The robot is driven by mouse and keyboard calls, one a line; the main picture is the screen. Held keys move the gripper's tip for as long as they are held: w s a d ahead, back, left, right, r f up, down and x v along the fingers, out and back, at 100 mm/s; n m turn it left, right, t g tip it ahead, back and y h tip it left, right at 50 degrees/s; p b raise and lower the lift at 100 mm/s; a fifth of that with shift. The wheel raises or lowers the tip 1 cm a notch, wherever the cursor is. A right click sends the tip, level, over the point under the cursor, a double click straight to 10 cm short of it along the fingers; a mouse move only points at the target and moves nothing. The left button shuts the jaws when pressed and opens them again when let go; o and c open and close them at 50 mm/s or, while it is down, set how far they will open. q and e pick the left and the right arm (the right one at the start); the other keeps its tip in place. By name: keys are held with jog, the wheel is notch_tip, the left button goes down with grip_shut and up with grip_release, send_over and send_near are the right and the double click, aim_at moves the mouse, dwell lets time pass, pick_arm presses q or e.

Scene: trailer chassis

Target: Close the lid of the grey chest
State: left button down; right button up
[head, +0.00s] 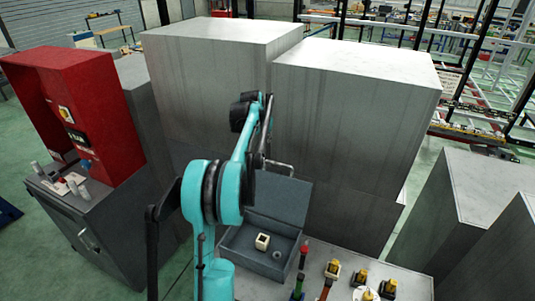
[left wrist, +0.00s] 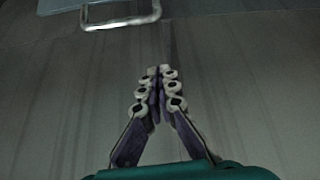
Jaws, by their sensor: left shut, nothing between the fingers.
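The grey chest (head: 232,246) stands open on the table, its lid (head: 285,198) raised at the back. A metal handle (head: 281,167) stands out at the lid's top edge. In the left wrist view the handle (left wrist: 122,14) shows at the top, beyond the fingers and apart from them. My left gripper (head: 263,158) is beside the handle, near the lid's top edge, partly hidden by its own arm. In the left wrist view its fingers (left wrist: 160,72) are together and empty. My right gripper is not in view.
Inside the chest are a pale square piece (head: 262,241) and a small grey round piece (head: 277,254). Several coloured parts, including a yellow-topped one (head: 333,268), stand on the table to the right. Tall grey blocks (head: 355,120) rise close behind the lid.

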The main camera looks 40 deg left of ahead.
pick_arm(q)
jog(key=x, duration=0.5)
jog(key=p+x, duration=0.1)
jog(key=x, duration=0.3)
jog(key=shift+w+a+f, duration=0.15)
jog(key=shift+a+f, duration=0.15)
jog(key=s, duration=0.1)
jog(key=s+d, duration=0.1)
jog(key=s+f+p, duration=0.1)
jog(key=shift+s+d+f, duration=0.15)
jog(key=shift+s+d, duration=0.05)
jog(key=shift+d, duration=0.15)
